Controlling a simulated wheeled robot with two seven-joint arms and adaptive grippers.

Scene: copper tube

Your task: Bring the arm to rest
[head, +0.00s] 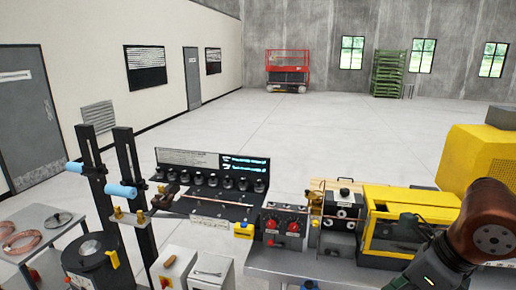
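My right arm shows at the lower right of the head view, with a brown joint and a black end part with a small green light. The black end part lies in front of the yellow machine (412,196). Its fingertips cannot be made out, so whether the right gripper is open or shut is unclear. My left arm and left gripper are not in view. A thin copper-coloured tube (285,209) runs across the middle, between the black rack (212,207) and the machine on the right.
A control box with red knobs (282,230) stands by the yellow machine. At the left are two black posts with blue rollers (120,190), a black drum (95,262) and a side table (52,218) with copper coils (22,242). The floor behind is open, with a red lift (288,72) far off.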

